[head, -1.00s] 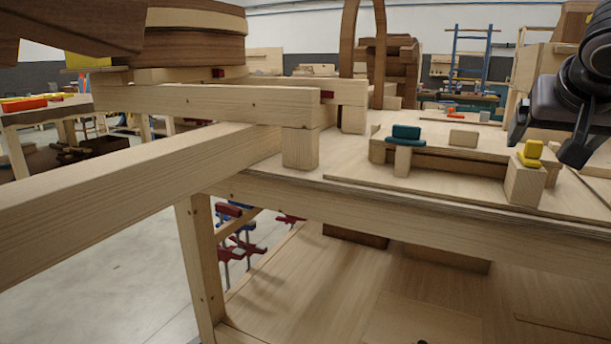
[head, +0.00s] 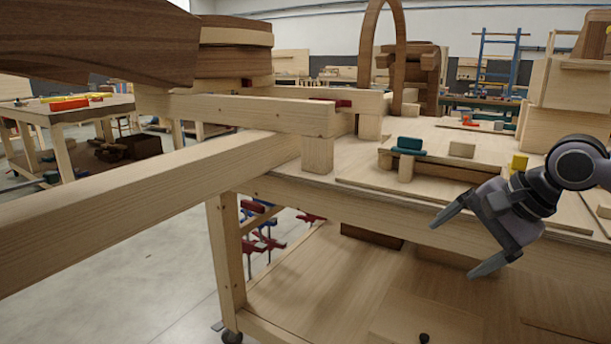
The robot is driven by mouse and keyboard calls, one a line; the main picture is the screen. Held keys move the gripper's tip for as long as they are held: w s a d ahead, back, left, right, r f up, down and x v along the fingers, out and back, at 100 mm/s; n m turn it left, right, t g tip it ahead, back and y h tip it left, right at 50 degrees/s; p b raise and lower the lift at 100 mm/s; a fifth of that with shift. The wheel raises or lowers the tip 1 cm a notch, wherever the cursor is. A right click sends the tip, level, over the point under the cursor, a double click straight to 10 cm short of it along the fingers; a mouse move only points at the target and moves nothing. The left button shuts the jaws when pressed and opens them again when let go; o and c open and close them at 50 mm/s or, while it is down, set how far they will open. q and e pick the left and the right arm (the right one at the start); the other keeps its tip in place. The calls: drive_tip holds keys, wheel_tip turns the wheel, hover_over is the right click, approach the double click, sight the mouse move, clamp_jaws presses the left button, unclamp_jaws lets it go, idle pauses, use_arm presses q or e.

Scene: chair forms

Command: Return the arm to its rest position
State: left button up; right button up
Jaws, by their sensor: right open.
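My right gripper (head: 458,243) is in the head view at the right, in front of the workbench's front edge. Its two fingers are spread wide and point left and down, with nothing between them. Part of my right arm shows at the right edge. The gripper covers part of the bench edge and of the small raised board behind it. My left gripper is not in view.
The wooden workbench (head: 330,198) holds a raised board with a teal block (head: 409,144), a pale block (head: 462,149) and a yellow block (head: 518,163). A long beam (head: 130,198) crosses the left. Red-and-blue clamps (head: 268,240) hang below. Open floor lies at lower left.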

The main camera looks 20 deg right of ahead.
drive_tip(key=w+a+f+m+t+y+p, duration=0.1)
drive_tip(key=a+f+m+t+y+p, duration=0.2)
drive_tip(key=m, duration=0.5)
drive_tip(key=w+a+f+m+t+y+p, duration=0.1)
drive_tip(key=a+m+y+p, duration=0.15)
drive_tip(key=a+m, duration=0.4)
drive_tip(key=a+f+m+t+y+p, duration=0.2)
drive_tip(key=a+m+t+y, duration=0.1)
drive_tip(key=m, duration=0.6)
use_arm(q)
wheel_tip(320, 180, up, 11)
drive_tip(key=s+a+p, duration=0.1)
drive_tip(key=p, duration=0.6)
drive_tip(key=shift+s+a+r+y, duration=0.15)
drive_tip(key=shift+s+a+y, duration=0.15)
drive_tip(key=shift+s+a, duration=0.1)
use_arm(e)
drive_tip(key=s+a+f+m+g+h, duration=0.1)
drive_tip(key=s+a+f+m+h, duration=0.1)
drive_tip(key=f+m, duration=0.4)
drive_tip(key=s+a+f+m+g+h, duration=0.1)
drive_tip(key=s+f+m+h, duration=0.3)
drive_tip(key=m, duration=1.1)
drive_tip(key=s+a+f+m+g+h, duration=0.1)
drive_tip(key=s+a+f+m+h, duration=0.2)
drive_tip(key=s+f+m, duration=0.4)
drive_tip(key=s+a+m, duration=0.1)
drive_tip(key=m, duration=0.3)
drive_tip(key=shift+f, duration=0.35)
